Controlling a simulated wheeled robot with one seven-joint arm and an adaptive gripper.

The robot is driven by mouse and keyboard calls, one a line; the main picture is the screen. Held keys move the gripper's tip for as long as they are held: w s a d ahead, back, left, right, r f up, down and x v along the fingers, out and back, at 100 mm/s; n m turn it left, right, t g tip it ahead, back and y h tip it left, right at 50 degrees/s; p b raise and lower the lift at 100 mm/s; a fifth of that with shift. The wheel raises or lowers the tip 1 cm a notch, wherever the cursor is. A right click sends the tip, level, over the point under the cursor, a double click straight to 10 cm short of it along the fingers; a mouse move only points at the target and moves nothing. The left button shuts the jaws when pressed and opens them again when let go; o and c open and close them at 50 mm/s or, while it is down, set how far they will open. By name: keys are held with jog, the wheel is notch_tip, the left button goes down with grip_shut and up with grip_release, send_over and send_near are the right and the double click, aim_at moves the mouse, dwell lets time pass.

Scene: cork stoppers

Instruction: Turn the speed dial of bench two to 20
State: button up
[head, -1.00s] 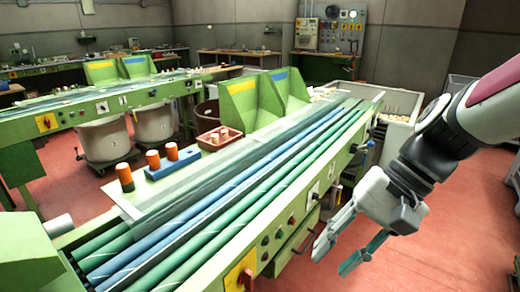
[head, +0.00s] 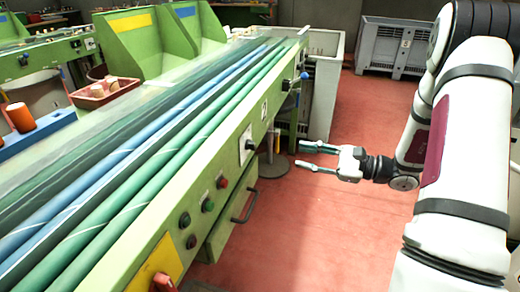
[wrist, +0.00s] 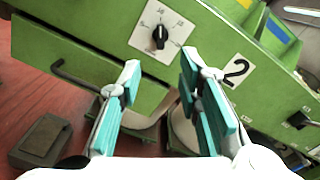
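The speed dial (wrist: 159,38) is a black knob on a white square plate, set in the green side panel of the bench. A white label with a black 2 (wrist: 237,70) is beside it in the wrist view. In the head view the dial (head: 247,143) is left of my gripper (head: 301,155), with the label 2 (head: 264,109) above and to its right. My gripper is open and empty, fingers towards the panel and apart from the knob. In the wrist view its teal fingertips (wrist: 159,62) are spread below the dial.
A drawer handle (head: 245,206) sticks out below the dial. A dark box (wrist: 40,140) shows low in the wrist view. The red floor right of the bench is open.

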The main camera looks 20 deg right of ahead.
aim_at(255, 146)
jog(key=b+x, duration=0.2)
jog(key=x, duration=1.1)
jog(key=shift+w+a, duration=0.25)
grip_shut()
